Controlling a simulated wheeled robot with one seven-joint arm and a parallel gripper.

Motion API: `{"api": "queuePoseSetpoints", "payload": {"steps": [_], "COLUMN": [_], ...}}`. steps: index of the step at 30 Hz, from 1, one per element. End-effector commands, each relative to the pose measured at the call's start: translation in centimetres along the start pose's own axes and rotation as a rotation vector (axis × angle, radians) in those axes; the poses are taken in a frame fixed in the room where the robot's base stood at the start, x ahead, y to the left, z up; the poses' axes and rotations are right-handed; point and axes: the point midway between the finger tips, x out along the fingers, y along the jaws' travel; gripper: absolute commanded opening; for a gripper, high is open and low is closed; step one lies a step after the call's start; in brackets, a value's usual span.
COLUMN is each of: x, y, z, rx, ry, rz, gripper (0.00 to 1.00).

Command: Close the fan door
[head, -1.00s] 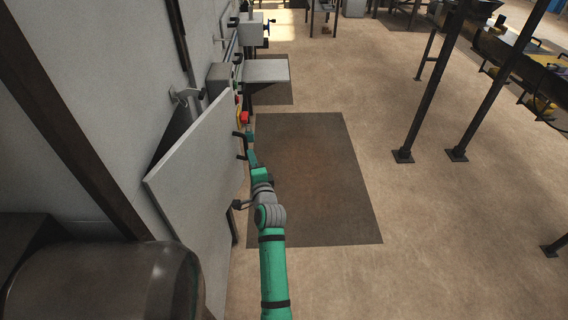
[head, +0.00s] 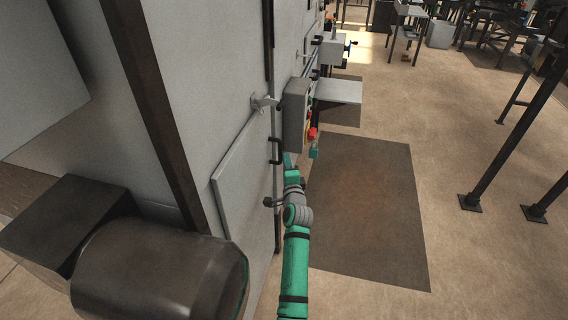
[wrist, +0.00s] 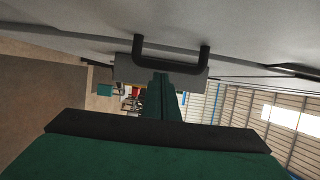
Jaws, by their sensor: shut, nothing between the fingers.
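The fan door (head: 245,185) is a flat grey panel on the side of the grey cabinet. It lies flat or nearly flat against the cabinet; I cannot tell if a small gap is left. Its black bar handle (head: 276,150) is near the upper right edge and also shows in the wrist view (wrist: 171,67). My gripper (head: 289,160) is beside the door, just right of and below the handle. In the wrist view my gripper (wrist: 161,92) is shut and empty, its tips close to the handle. I cannot tell whether they touch the door.
A metal latch (head: 265,102) sits above the door's top edge. A control box (head: 296,115) with a red button (head: 312,134) is just beyond the handle, with a grey shelf (head: 338,91) behind it.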

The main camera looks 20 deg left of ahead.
Motion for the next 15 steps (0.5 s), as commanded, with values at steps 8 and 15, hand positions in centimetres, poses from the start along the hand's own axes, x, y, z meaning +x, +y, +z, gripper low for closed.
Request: {"api": "queuePoseSetpoints", "payload": {"steps": [8,15], "x": [-0.4,-2.4], "y": [0.0,0.0], "z": [-0.7,-3.4], "rx": [0.001,0.002], "ry": [0.002,-0.003], "rz": [0.000,-0.001], "gripper": [0.00,0.00]}}
